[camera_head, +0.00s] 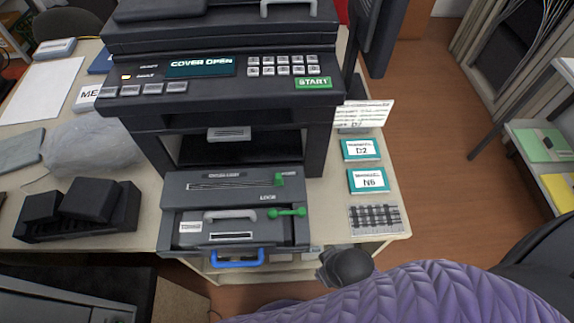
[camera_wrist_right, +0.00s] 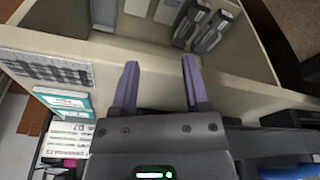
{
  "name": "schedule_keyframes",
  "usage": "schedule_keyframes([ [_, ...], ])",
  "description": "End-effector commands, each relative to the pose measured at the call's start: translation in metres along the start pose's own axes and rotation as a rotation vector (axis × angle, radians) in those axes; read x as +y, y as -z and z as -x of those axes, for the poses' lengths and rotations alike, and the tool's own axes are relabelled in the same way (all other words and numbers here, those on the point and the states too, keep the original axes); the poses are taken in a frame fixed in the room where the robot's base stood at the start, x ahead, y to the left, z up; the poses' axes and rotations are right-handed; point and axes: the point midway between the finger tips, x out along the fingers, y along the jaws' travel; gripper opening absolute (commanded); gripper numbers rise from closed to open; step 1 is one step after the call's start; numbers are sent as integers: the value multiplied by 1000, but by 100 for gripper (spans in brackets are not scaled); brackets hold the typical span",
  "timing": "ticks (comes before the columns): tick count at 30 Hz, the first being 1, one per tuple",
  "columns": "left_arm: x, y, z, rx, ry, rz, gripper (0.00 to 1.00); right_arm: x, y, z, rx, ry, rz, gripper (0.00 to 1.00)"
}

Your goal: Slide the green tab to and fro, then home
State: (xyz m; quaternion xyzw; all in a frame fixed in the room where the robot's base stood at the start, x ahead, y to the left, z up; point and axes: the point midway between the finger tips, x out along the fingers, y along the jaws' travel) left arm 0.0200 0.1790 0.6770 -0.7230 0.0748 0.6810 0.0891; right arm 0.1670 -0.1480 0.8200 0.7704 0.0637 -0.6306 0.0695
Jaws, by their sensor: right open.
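A small green tab (camera_head: 280,179) stands at the right end of a long slot in the dark toner cartridge (camera_head: 215,191), in the open front of the printer. My left gripper is not in view.
The printer (camera_head: 220,100) shows "COVER OPEN" above a START button (camera_head: 313,83). Teal-edged boxes D2 (camera_head: 361,150) and N6 (camera_head: 368,180) and a checked card (camera_head: 375,218) lie to its right. A black holder (camera_head: 80,212) and a clear bag (camera_head: 95,143) lie left.

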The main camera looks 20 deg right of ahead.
Motion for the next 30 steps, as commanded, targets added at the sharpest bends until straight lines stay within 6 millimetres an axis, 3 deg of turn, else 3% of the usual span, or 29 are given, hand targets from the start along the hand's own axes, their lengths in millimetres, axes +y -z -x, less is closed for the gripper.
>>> schedule_keyframes([
  [1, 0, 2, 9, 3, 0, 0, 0, 1, 12, 26, 18, -1, -3, 59],
  [6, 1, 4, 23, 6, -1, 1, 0, 4, 36, 101, 59, -5, -12, 59],
  [12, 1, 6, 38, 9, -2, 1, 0, 6, 45, 184, 102, -11, -20, 59],
  [14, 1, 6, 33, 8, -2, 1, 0, 20, 80, 177, 257, -95, -83, 59],
  [16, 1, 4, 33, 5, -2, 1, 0, 33, 119, 185, 446, -161, -142, 59],
  [21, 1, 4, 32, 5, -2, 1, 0, 42, 211, 234, 982, -200, -187, 59],
  [24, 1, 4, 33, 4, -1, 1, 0, 23, 258, 280, 1327, -103, -100, 59],
  [26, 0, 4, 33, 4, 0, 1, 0, -1, 278, 308, 1518, 22, 26, 59],
  [27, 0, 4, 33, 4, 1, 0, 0, -24, 285, 324, 1617, 136, 154, 59],
  [29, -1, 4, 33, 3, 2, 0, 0, -63, 286, 334, 1672, 344, 419, 59],
  [30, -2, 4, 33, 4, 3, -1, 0, -86, 278, 326, 1613, 481, 626, 59],
])
